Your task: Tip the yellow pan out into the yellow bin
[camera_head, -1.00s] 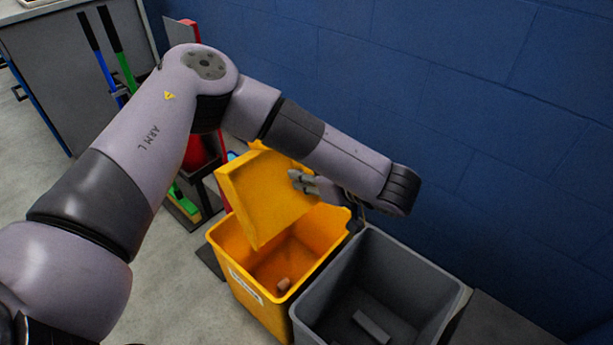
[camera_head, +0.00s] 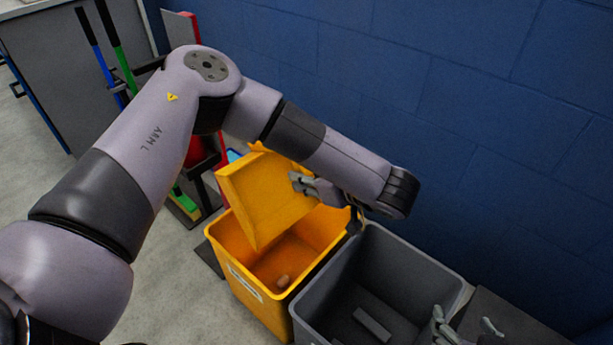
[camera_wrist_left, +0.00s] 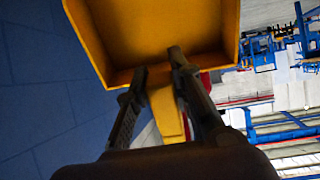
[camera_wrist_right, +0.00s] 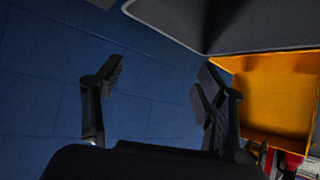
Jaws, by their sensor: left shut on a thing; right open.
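The yellow pan (camera_head: 266,200) is tilted steeply over the yellow bin (camera_head: 312,250) in the head view. My left gripper (camera_head: 303,184) is shut on the pan's edge. In the left wrist view the pan (camera_wrist_left: 160,35) fills the top, between and beyond the left gripper's fingers (camera_wrist_left: 158,75). A small pinkish-brown piece (camera_head: 283,281) lies on the bottom of the yellow bin. My right gripper (camera_head: 466,325) is open and empty at the lower right of the head view. Its fingers (camera_wrist_right: 150,85) also show in the right wrist view, apart with nothing between.
A grey bin (camera_head: 440,280) stands right of the yellow bin, with a grey block (camera_head: 372,324) inside. A blue wall (camera_head: 480,130) is behind. Brooms with blue and green handles (camera_head: 115,50) stand at the upper left. Grey floor (camera_head: 165,280) is clear at left.

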